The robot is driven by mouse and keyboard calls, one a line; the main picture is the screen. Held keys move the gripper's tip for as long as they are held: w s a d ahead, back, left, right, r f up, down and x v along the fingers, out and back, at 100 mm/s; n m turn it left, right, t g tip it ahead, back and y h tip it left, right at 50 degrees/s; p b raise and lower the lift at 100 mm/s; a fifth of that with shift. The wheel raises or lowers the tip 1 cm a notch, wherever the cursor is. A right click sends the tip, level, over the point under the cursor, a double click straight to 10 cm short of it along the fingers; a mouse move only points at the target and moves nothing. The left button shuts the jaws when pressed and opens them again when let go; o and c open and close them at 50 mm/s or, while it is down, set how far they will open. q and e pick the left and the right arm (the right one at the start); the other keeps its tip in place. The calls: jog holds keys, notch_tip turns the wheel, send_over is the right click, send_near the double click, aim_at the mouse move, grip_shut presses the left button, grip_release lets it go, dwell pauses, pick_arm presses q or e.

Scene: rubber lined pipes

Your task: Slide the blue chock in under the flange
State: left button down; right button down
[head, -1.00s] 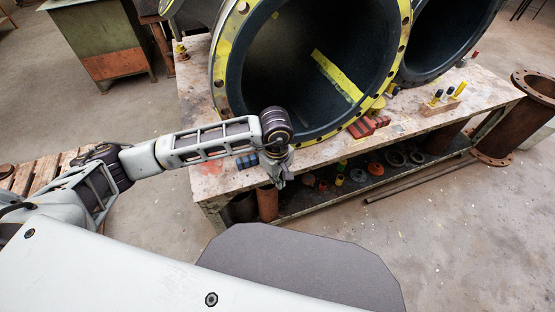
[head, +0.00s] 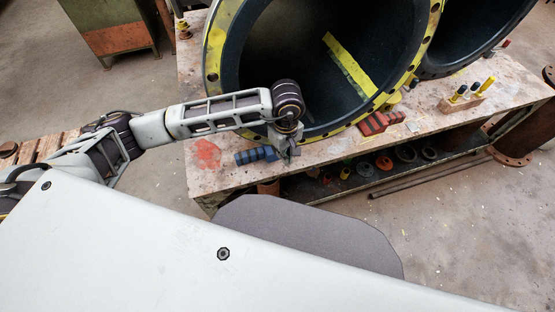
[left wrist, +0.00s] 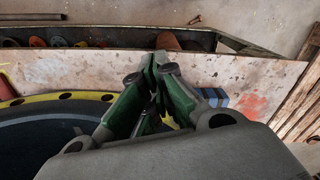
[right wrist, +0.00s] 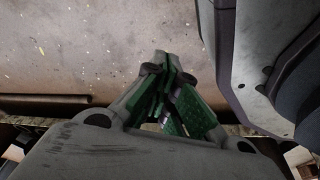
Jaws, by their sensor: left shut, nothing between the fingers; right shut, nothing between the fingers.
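The blue chock (head: 256,155), dark blue and stepped, lies on the worktable's front part, left of the red chock and just in front of the flange. The flange (head: 213,52) is a yellow-marked ring with bolt holes around the big black-lined pipe mouth. My left gripper (head: 290,158) is shut and empty, just right of the blue chock; contact cannot be told. In the left wrist view the chock (left wrist: 215,97) shows partly behind the fingers (left wrist: 160,64), with the flange (left wrist: 62,97) at left. My right gripper (right wrist: 163,60) is shut and empty over the floor.
The worktable (head: 206,153) has a bare front strip with a red paint patch. A red chock (head: 380,122) sits under the flange's right side. A wooden block with yellow-handled pieces (head: 463,99) stands farther right. Rings and small parts lie on the shelf below.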

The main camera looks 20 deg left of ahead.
aim_at(262, 152)
pick_arm(q)
jog(key=shift+f, duration=0.1)
